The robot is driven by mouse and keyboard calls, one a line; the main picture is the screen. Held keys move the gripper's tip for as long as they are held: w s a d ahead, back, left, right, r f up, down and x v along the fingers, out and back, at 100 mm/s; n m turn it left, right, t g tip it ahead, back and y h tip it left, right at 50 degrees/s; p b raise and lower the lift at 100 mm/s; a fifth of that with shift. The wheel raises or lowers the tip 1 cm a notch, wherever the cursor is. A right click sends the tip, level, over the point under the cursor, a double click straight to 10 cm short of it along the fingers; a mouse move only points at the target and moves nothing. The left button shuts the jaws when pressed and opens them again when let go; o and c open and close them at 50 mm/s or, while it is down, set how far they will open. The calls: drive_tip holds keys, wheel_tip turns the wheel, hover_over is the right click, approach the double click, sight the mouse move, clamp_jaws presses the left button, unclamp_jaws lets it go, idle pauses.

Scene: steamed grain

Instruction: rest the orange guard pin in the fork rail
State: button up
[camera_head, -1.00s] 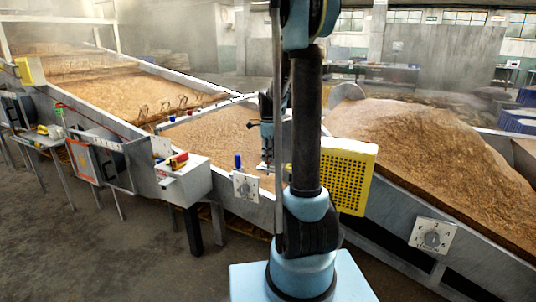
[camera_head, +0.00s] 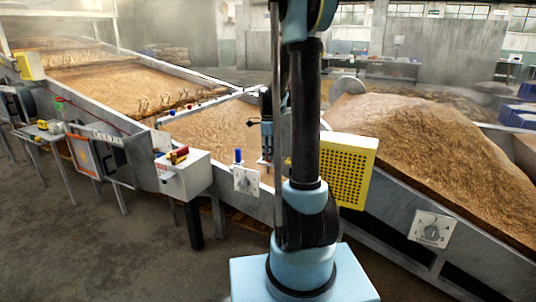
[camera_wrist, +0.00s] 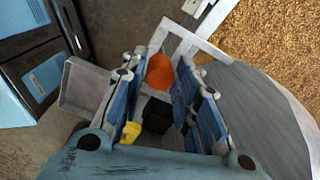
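An orange rounded piece, which I take for the guard pin (camera_wrist: 160,71), sits between the fingertips of my gripper (camera_wrist: 161,62) in the wrist view. The blue fingers flank it closely on both sides, and its lower end is hidden. A pale angular frame (camera_wrist: 205,45) lies behind it, possibly part of the fork rail; I cannot tell whether they touch. In the head view my gripper (camera_head: 267,150) hangs over the grain bed near the trough's front edge, partly behind my arm. The pin cannot be made out there.
A dial plate (camera_head: 246,180) and a small blue piece (camera_head: 238,155) are on the trough edge. A grey box with red and yellow parts (camera_head: 183,176) stands to the left. A yellow perforated panel (camera_head: 345,172) is right of my arm. A grain heap (camera_head: 420,130) lies beyond.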

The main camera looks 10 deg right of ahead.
drive_tip(key=shift+o, duration=0.6)
drive_tip(key=shift+r, duration=0.1)
wheel_tip(320, 180, up, 12)
idle(0.6)
